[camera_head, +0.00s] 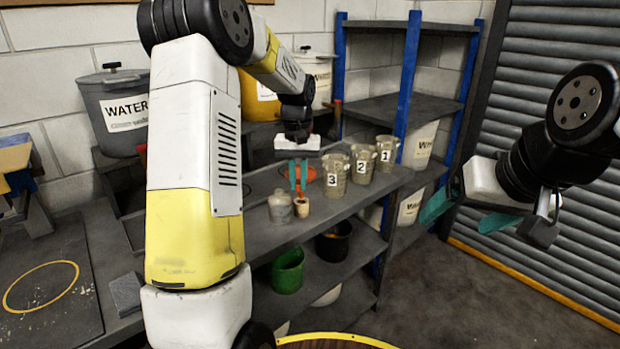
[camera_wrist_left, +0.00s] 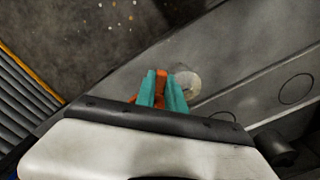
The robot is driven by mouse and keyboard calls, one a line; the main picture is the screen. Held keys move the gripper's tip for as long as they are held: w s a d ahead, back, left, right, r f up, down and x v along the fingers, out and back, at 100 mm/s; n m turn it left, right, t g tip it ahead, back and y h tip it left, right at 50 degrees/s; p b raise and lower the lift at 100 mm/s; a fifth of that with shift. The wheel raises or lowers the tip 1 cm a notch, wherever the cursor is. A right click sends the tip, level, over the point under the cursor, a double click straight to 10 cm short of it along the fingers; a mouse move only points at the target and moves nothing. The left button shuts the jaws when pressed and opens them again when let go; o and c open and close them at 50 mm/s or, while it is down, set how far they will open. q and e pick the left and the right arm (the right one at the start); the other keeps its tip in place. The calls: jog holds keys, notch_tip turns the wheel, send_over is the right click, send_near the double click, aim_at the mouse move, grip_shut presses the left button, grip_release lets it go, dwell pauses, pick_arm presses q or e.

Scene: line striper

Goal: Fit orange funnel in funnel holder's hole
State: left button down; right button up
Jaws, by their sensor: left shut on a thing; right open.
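My left gripper (camera_head: 298,188) points down over the upper shelf, with its teal fingers closed on the orange funnel (camera_wrist_left: 161,88). The fingers hide much of the funnel, and orange shows between and behind them in both views. Just below the fingertips in the head view stand a small beige cup-like piece (camera_head: 301,207) and a grey jar (camera_head: 280,206). I cannot tell for sure which piece is the funnel holder, and no hole shows clearly. My right gripper (camera_head: 468,213) is open and empty at the right, over the floor.
A green bucket (camera_head: 287,270) and a black bucket (camera_head: 333,241) are on the lower shelf. A blue shelf post (camera_head: 408,75) rises behind the jugs. The floor (camera_head: 450,300) at the right is clear.

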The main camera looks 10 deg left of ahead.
pick_arm(q)
jog(key=shift+f, duration=2.1)
dwell(1.1)
jog(key=shift+f, duration=0.75)
jog(key=c, duration=1.3)
grip_release()
jog(key=shift+c, duration=0.2)
jog(key=shift+o, duration=0.2)
jog(key=shift+r, duration=4)
